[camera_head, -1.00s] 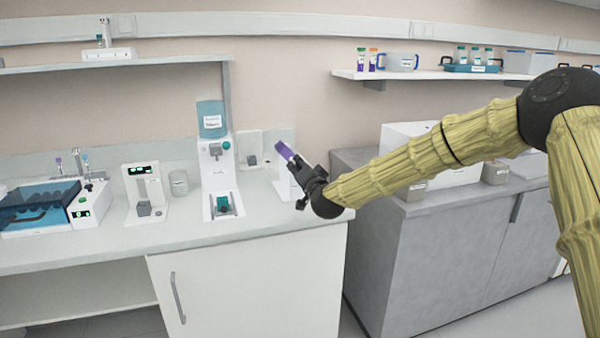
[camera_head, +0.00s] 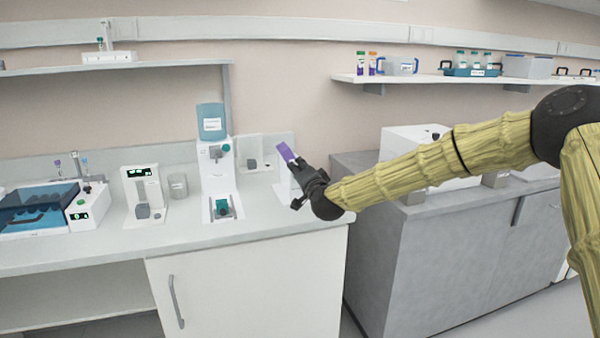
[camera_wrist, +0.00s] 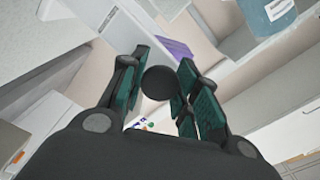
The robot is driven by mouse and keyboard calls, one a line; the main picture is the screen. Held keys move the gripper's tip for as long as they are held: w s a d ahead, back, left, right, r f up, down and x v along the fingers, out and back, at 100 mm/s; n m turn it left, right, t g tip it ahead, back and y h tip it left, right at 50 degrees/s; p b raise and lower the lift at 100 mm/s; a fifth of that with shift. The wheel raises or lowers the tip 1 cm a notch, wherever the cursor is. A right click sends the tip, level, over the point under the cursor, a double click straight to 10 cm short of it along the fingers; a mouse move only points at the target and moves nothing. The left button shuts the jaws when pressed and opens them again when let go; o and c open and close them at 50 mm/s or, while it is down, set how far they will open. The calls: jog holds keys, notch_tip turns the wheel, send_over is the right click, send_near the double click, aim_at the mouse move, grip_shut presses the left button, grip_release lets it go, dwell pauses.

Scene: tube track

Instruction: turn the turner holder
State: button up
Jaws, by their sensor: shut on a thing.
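My gripper (camera_head: 295,168) is at the right end of the white counter, against a white device (camera_head: 282,186) that it partly hides. In the wrist view, a dark round knob (camera_wrist: 160,83) sits between the two green-padded fingers, and the gripper is shut on it. I take this knob to be the turner holder; its marking and angle are not readable. A tilted purple part (camera_head: 285,152) shows just above the gripper, and it also appears beyond the fingers in the wrist view (camera_wrist: 175,48).
A white dispenser with a blue bottle (camera_head: 211,121) stands left of the gripper. A glass beaker (camera_head: 178,186) and a small white device (camera_head: 145,195) stand farther left. A grey cabinet (camera_head: 415,245) is to the right. A loaded shelf (camera_head: 425,77) hangs above.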

jog(key=shift+d, duration=0.1)
jog(key=o, duration=1.1)
jog(key=shift+d, duration=0.1)
jog(key=shift+s, duration=0.1)
jog(key=v, duration=1.1)
jog(key=shift+s+d, duration=0.1)
jog(key=shift+s, duration=0.25)
